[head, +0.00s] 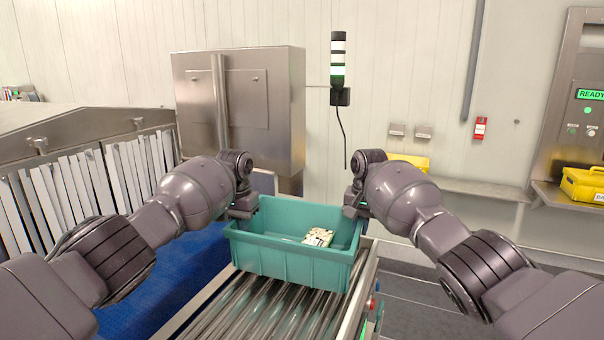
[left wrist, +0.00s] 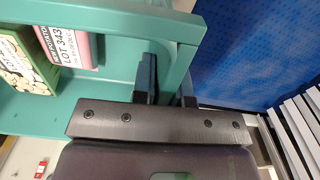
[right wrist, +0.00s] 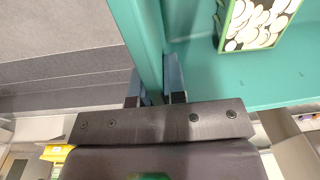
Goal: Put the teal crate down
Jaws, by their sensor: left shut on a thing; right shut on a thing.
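The teal crate (head: 290,263) is in the middle of the head view, over the metal roller conveyor (head: 262,312). I cannot tell whether its bottom touches the rollers. My left gripper (head: 243,210) is shut on the crate's left wall; the left wrist view shows its fingers (left wrist: 165,88) on both sides of the wall. My right gripper (head: 355,208) is shut on the right wall, with its fingers (right wrist: 155,88) on both sides of it. A patterned box (head: 318,237) lies inside the crate. The left wrist view also shows a pink box with a LOT label (left wrist: 68,48) inside.
A blue belt (head: 190,275) runs left of the rollers, by a tunnel with white strip curtains (head: 75,190). A steel cabinet (head: 240,105) and a signal tower (head: 338,65) stand behind. Yellow cases (head: 585,186) sit on a shelf at right.

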